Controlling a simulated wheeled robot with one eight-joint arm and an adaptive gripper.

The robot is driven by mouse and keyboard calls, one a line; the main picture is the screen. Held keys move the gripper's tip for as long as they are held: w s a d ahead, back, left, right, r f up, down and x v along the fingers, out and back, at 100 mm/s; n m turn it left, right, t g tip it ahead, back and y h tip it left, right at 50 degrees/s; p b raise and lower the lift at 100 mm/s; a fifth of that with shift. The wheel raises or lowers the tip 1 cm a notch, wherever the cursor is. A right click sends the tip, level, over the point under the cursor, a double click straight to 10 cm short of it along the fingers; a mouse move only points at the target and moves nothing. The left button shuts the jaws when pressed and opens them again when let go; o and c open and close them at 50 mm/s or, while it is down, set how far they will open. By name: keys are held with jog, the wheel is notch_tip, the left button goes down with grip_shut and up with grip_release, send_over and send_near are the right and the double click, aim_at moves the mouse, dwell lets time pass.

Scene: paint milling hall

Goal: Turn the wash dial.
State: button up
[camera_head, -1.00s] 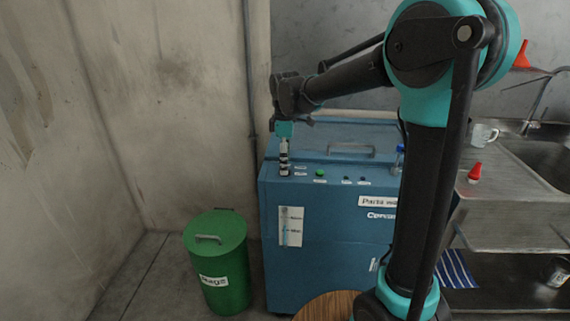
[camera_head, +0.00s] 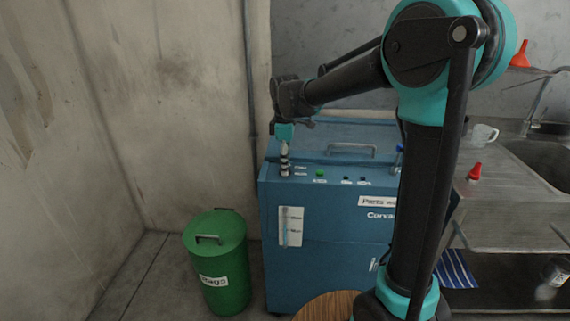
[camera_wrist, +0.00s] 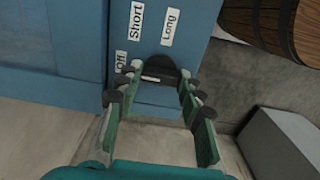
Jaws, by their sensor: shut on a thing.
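The wash dial (camera_wrist: 154,69) is a black knob on the blue parts washer (camera_head: 330,215); it shows in the wrist view between my fingertips. A pale line runs roughly sideways across it. White labels beside it read "Off" (camera_wrist: 120,61), "Short" (camera_wrist: 135,21) and "Long" (camera_wrist: 171,27). My gripper (camera_head: 284,170) points down at the left end of the washer's control strip and is shut on the dial, with a finger on each side. It also shows in the wrist view (camera_wrist: 157,84). In the head view my gripper hides the dial.
A green button (camera_head: 320,173) and small dark controls lie right of my gripper. A blue-capped bottle (camera_head: 398,158) stands on the washer's right. A green lidded bin (camera_head: 217,260) stands front left. A steel sink bench (camera_head: 510,205) is at the right.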

jog(key=shift+m, duration=0.3)
jog(key=m, duration=0.3)
jog(key=shift+m, duration=0.3)
jog(key=m, duration=0.4)
jog(key=shift+m, duration=0.3)
jog(key=m, duration=0.4)
jog(key=shift+m, duration=2.5)
jog(key=o, duration=1.2)
jog(key=shift+c, duration=0.2)
jog(key=shift+r, duration=0.15)
